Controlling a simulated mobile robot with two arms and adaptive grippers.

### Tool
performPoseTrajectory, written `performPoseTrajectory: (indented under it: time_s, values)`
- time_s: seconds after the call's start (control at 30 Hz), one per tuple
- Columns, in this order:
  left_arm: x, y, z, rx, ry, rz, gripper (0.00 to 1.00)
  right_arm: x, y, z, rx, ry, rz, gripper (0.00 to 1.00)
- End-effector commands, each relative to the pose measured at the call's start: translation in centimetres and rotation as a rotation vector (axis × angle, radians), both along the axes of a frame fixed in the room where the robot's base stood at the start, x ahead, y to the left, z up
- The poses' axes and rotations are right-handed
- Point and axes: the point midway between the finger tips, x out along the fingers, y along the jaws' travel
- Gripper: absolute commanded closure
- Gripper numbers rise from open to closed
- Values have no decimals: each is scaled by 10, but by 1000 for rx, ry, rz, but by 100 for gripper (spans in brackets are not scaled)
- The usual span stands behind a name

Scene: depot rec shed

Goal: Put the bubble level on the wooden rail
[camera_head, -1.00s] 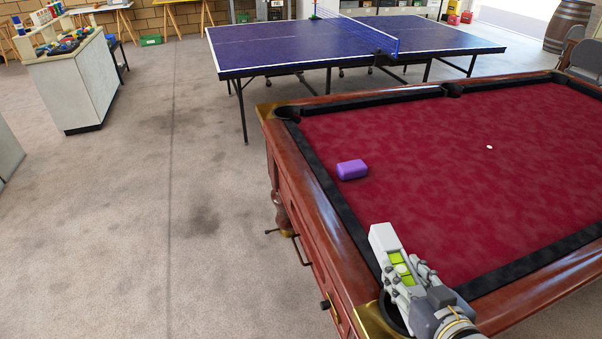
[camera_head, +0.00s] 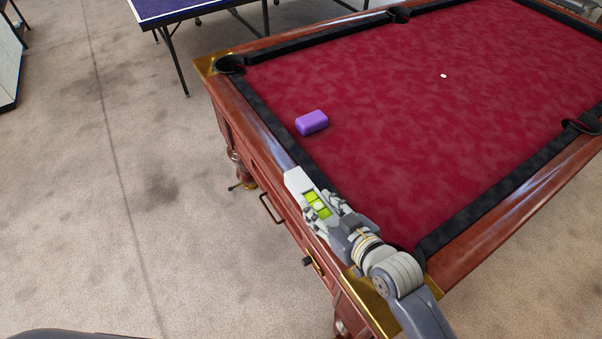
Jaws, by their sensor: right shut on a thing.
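The bubble level (camera_head: 297,182) is a pale bar with bright green vials. My right gripper (camera_head: 322,207) is shut on it; the fingers cover part of its near end. The wooden rail (camera_head: 245,120) is the glossy reddish-brown edge of the pool table. The level is over the left side rail, near the front corner, lying roughly along it. I cannot tell whether it touches the wood. My left gripper is not in view.
A purple block (camera_head: 311,122) lies on the red cloth (camera_head: 420,130) near the left cushion. A small white chalk-like spot (camera_head: 443,76) is farther off. Corner pocket (camera_head: 230,64) is at the rail's far end. A blue ping-pong table (camera_head: 175,8) stands beyond.

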Motion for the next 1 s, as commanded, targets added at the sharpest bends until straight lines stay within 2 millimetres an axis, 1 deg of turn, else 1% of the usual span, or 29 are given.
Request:
performPoseTrajectory:
  time_s: [0.03,0.1,0.17,0.3,0.4,0.53,0.6,0.8,1.0]
  values:
    - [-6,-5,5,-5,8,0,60,15,5,4,2,-6,-1,95]
    - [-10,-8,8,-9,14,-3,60,33,10,2,1,-5,-1,95]
    - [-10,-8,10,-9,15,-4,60,47,15,1,2,-5,-2,95]
    - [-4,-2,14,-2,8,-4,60,74,24,-3,2,-4,-1,95]
    - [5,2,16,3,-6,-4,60,86,28,-6,1,-3,-1,95]
    - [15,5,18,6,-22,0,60,93,31,-8,0,-2,-1,95]
    - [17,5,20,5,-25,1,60,93,31,-14,-1,1,0,95]
    - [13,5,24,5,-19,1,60,93,30,-38,0,0,-1,95]
    - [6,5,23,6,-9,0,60,93,30,-42,0,-3,-1,95]
